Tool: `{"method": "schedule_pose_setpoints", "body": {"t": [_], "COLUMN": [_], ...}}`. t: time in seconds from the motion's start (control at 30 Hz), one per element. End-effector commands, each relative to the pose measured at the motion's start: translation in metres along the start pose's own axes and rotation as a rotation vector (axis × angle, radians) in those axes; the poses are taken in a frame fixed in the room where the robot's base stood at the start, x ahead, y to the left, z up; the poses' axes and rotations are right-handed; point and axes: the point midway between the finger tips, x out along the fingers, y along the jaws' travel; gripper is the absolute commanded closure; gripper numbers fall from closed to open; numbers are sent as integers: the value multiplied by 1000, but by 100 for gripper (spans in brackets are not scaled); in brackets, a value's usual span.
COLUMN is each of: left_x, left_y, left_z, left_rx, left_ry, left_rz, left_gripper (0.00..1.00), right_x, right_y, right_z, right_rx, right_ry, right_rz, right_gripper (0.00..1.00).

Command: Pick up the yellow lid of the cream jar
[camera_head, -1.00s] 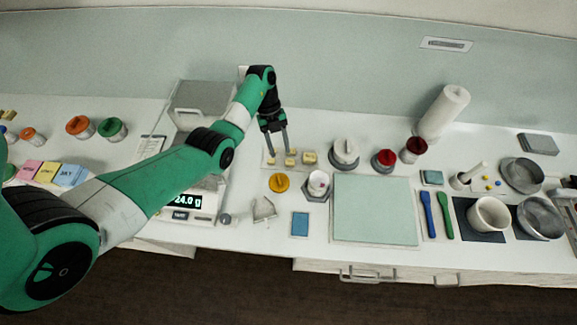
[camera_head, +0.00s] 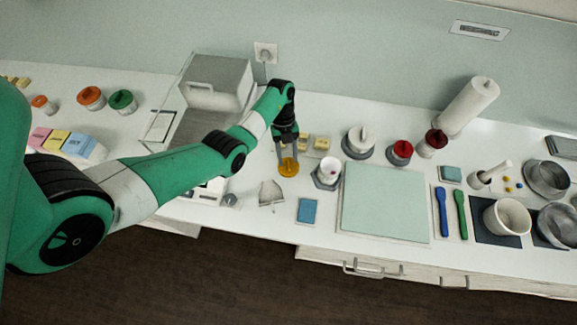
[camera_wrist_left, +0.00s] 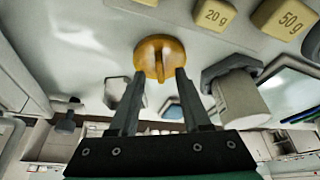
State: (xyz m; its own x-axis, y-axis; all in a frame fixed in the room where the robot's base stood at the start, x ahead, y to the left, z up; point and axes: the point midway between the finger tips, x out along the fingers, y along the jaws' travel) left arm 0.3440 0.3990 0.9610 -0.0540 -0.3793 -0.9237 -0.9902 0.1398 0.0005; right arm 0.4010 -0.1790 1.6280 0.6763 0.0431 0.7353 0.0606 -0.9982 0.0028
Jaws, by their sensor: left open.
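The yellow lid (camera_head: 288,168) is a round disc with a raised bar handle, lying on the white bench. It also shows in the left wrist view (camera_wrist_left: 159,56). My left gripper (camera_head: 288,158) is open, directly over the lid. In the left wrist view its two fingers (camera_wrist_left: 160,78) point at the lid, with the handle bar in line with the gap between them. I cannot tell whether the fingers touch the lid. The white jar (camera_head: 328,172) on a dark hexagonal base stands just right of the lid. My right gripper is not in view.
Yellow weights (camera_head: 321,144) sit close behind the lid, marked 20 g and 50 g in the left wrist view. A blue card (camera_head: 309,210) and a small grey-white bracket (camera_head: 271,193) lie in front. A pale green mat (camera_head: 384,203) is to the right. A balance box (camera_head: 215,85) stands left behind.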

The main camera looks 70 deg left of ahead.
Motion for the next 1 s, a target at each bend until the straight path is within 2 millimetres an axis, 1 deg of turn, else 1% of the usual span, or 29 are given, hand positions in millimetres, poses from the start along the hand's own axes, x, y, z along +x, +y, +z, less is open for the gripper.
{"method": "schedule_pose_setpoints", "body": {"t": [0.03, 0.1, 0.3, 0.37, 0.4, 0.57, 0.6, 1.0], "left_x": [11, 17, 17, 17, 17, 17, 17, 16], "left_y": [0, 0, 0, 0, 0, 0, 0, 0], "left_z": [0, 0, 0, 0, 0, 0, 0, 0], "left_rx": [0, 0, 0, 0, 0, 0, 0, 0], "left_ry": [2, 1, 0, 0, 0, 0, 0, 0], "left_rz": [2, 1, 0, 0, 0, -1, 0, -1], "left_gripper": [52, 52, 52, 62, 69, 98, 100, 100], "right_x": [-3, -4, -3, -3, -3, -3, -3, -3], "right_y": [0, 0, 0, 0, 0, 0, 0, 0], "right_z": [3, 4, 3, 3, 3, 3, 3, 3], "right_rx": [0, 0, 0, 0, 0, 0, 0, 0], "right_ry": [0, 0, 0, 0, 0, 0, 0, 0], "right_rz": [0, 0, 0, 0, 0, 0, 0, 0], "right_gripper": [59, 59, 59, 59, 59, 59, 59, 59]}}
